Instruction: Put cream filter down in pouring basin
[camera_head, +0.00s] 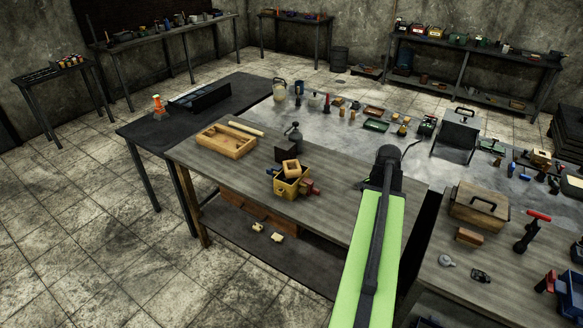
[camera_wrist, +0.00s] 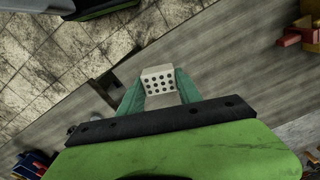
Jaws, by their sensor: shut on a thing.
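The cream filter (camera_wrist: 158,78) is a small pale block with rows of dark round holes. My gripper (camera_wrist: 160,90) is shut on it, with a teal finger on each side in the wrist view. Wooden tabletop and tiled floor show beyond it there. In the head view my green arm reaches over the table, and the fingers and filter are hidden. I cannot tell for sure which thing is the pouring basin. A small hollow wooden block (camera_head: 291,167) sits tilted on a yellow box (camera_head: 289,187) on the wooden table.
A wooden tray (camera_head: 226,141) lies on the table (camera_head: 335,204) to the left. A dark bottle-shaped tool (camera_head: 293,138) stands behind the yellow box. A lidded wooden box (camera_head: 479,204) and a brown brick (camera_head: 468,237) are on the right.

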